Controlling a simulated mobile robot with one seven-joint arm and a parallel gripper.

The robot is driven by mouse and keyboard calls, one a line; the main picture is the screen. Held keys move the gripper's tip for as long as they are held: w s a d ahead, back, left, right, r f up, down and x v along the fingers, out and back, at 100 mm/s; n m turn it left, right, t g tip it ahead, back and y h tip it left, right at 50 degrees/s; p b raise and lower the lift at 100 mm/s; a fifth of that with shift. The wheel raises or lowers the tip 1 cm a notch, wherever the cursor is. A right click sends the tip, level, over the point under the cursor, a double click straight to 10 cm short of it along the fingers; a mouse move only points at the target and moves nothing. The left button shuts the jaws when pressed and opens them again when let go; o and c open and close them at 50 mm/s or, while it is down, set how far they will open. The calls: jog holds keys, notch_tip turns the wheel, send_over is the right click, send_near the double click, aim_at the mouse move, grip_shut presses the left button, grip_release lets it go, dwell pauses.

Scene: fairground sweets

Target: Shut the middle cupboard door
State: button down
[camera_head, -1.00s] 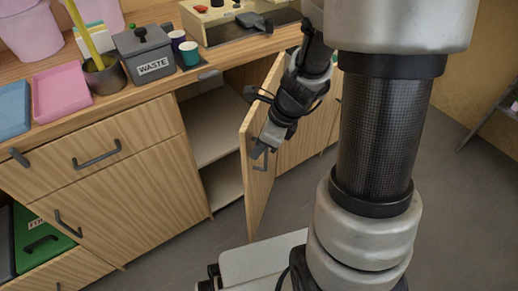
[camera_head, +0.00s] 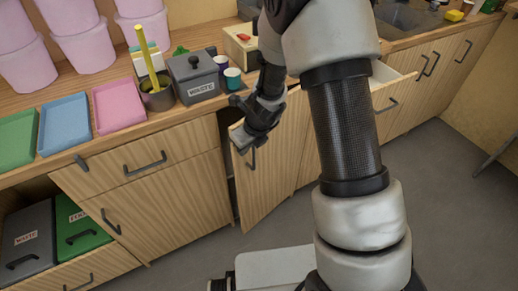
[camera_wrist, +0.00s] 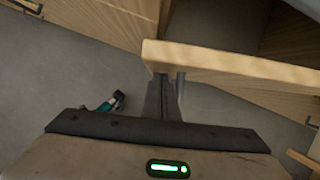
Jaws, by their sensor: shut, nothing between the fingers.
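The middle cupboard door (camera_head: 272,178) is wooden with a dark handle (camera_head: 252,160). It stands ajar, with a narrow dark gap at its left edge. My gripper (camera_head: 241,143) is shut and empty at the upper left part of the door, beside the handle. In the wrist view the door's pale edge (camera_wrist: 235,66) crosses just beyond my gripper's fingertips (camera_wrist: 163,82), and a grey bar shows right beside them. I cannot tell whether the fingers touch the door. My arm hides part of the cupboard front to the right.
At lower left, an open drawer holds a grey bin (camera_head: 27,243) and a green bin (camera_head: 80,232). Another drawer (camera_head: 391,94) is pulled out at right. The counter carries trays, a grey waste box (camera_head: 195,80) and pink tubs. Grey floor (camera_head: 190,268) is free before the cupboards.

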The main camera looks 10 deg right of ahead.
jog(key=shift+m+h, duration=0.3)
jog(key=shift+m, duration=0.5)
jog(key=shift+w+a+p, duration=0.7)
jog(key=shift+w+p, duration=0.1)
jog(key=shift+w, duration=0.2)
jog(key=shift+w+a+p, duration=0.7)
jog(key=shift+w+p, duration=0.1)
jog(key=shift+w, duration=0.2)
jog(key=shift+d, duration=0.1)
